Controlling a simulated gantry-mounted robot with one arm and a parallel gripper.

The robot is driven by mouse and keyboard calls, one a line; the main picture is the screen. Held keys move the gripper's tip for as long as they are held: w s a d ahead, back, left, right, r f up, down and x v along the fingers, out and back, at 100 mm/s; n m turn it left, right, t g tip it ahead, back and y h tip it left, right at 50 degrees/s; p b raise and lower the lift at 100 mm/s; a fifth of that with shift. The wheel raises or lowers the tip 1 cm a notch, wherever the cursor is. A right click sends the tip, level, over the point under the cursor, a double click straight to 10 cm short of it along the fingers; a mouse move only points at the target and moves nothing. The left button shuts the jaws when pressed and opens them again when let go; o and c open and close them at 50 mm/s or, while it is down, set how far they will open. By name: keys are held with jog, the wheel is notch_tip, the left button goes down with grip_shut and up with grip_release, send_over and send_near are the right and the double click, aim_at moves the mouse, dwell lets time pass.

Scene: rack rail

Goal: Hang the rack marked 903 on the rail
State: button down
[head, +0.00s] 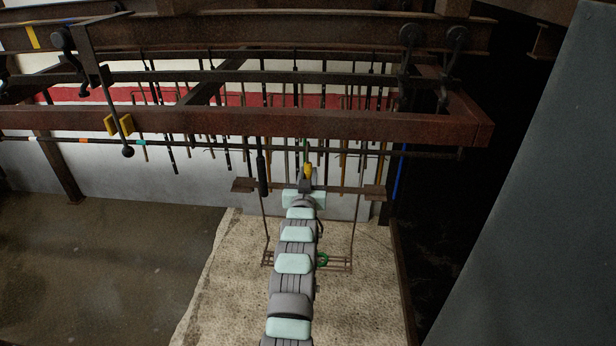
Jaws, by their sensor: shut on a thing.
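A rack (347,188) with a brown crossbar, thin side rods and a wire-like lower frame hangs in front of me at the centre of the head view. No number can be read on it. My gripper (306,184) is at the middle of the crossbar and shut on it; its fingertips are small and partly hidden by my arm. A thin dark rail (205,146) with white, orange and teal bands runs across just above and behind the rack. The crossbar looks apart from the rail and below it. My arm hides part of the rack's lower frame.
A rusty red beam (230,123) runs across above the rail. Many thin dark rods (172,150) hang behind. A yellow block (118,124) and a ball-ended lever (128,152) are at left. A grey panel (540,200) stands at right. The floor (110,270) at left is clear.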

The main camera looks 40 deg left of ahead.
jog(key=shift+w+a+r+b, duration=0.1)
jog(key=shift+w+a+b, duration=0.1)
jog(key=shift+b, duration=0.25)
jog(key=shift+b+x, duration=0.95)
jog(key=shift+b, duration=0.4)
jog(key=shift+w+a+b, duration=0.2)
jog(key=shift+w+b, duration=0.2)
jog(key=shift+b, duration=0.3)
jog(key=shift+w+a+b, duration=0.2)
jog(key=shift+w+b, duration=0.05)
jog(key=shift+b, duration=0.25)
jog(key=shift+w, duration=0.1)
jog(key=shift+w+a+r+b, duration=0.1)
jog(key=shift+w+a+b, duration=0.05)
jog(key=shift+b, duration=0.2)
